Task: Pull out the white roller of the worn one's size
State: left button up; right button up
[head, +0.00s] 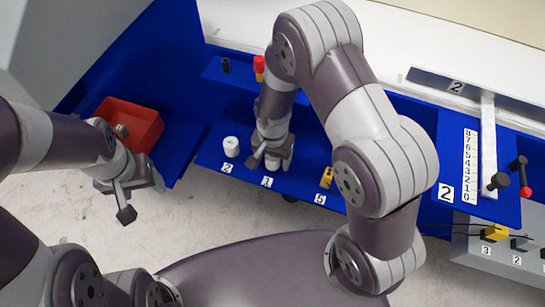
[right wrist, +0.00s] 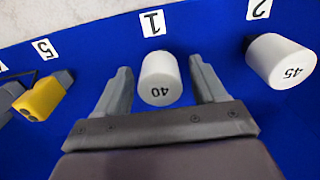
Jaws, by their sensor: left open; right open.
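A white roller (right wrist: 160,80) with the number 40 on its end stands by label 1 (right wrist: 152,23). My right gripper (head: 271,163) is open, with one finger on each side of this roller in the right wrist view. Gaps show between fingers and roller. A second white roller (right wrist: 283,60), marked 45, stands by label 2; it also shows in the head view (head: 231,147). My left gripper (head: 139,197) is open and empty, over the floor at the left. A small greyish item (head: 121,130) lies in the red bin (head: 148,121); I cannot tell whether it is the worn roller.
A yellow and grey part (head: 327,177) is by label 5. A black piece (head: 225,65) and a red and yellow piece (head: 259,68) stand at the back of the blue table (head: 207,157).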

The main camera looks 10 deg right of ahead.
dwell(0.8)
grip_shut()
jog(key=shift+r+p, duration=3.05)
jog(key=shift+p, duration=0.3)
